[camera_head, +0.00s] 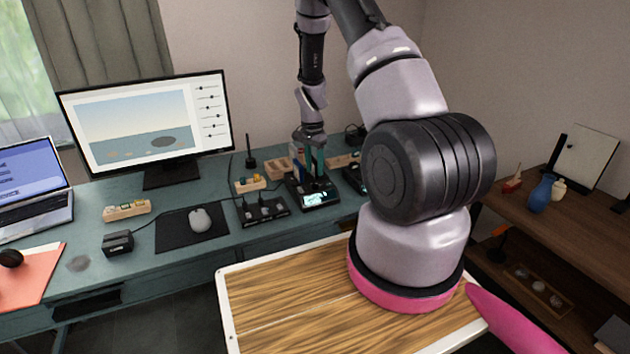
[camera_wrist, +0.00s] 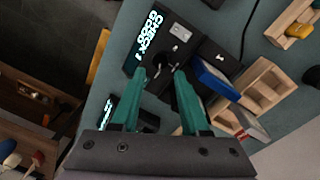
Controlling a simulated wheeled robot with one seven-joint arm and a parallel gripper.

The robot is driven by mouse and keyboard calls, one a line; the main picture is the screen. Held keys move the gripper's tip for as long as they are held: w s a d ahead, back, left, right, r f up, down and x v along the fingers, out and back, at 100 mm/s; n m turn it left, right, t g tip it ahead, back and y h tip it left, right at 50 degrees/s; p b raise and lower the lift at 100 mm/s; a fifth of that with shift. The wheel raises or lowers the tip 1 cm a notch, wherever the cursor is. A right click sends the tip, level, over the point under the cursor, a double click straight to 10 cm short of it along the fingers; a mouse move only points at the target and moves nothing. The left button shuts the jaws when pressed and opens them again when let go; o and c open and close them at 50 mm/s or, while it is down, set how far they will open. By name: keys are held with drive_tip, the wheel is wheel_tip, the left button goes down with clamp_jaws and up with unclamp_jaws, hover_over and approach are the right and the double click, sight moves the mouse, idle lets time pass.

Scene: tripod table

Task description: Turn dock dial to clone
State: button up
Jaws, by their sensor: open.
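The black dock (camera_head: 322,197) with a lit display stands on the teal desk near its back right. In the wrist view the dock (camera_wrist: 183,40) fills the upper middle, with glowing text on its screen. A small dark dial (camera_wrist: 161,62) shows on its face, just beyond my fingertips; its pointer setting is too small to read. My gripper (camera_wrist: 160,78) is open, its two teal fingers apart and pointing at the dial area. A blue block (camera_wrist: 214,79) stands beside the right finger.
Wooden trays (camera_wrist: 262,88) lie close to the dock's right in the wrist view. A black unit (camera_head: 262,211), a mouse (camera_head: 200,219) and a monitor (camera_head: 145,120) are on the desk to the left. A wood-topped table (camera_head: 290,300) is in front.

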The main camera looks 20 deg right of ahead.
sight(315, 185)
drive_tip(key=shift+f, duration=2.65)
clamp_jaws()
drive_tip(key=shift+s+n, duration=0.1)
drive_tip(key=shift+n, duration=0.3)
drive_tip(key=n, duration=0.5)
drive_tip(key=shift+n, duration=0.3)
drive_tip(key=n, duration=0.5)
drive_tip(key=shift+t, duration=0.3)
drive_tip(key=shift+n, duration=0.3)
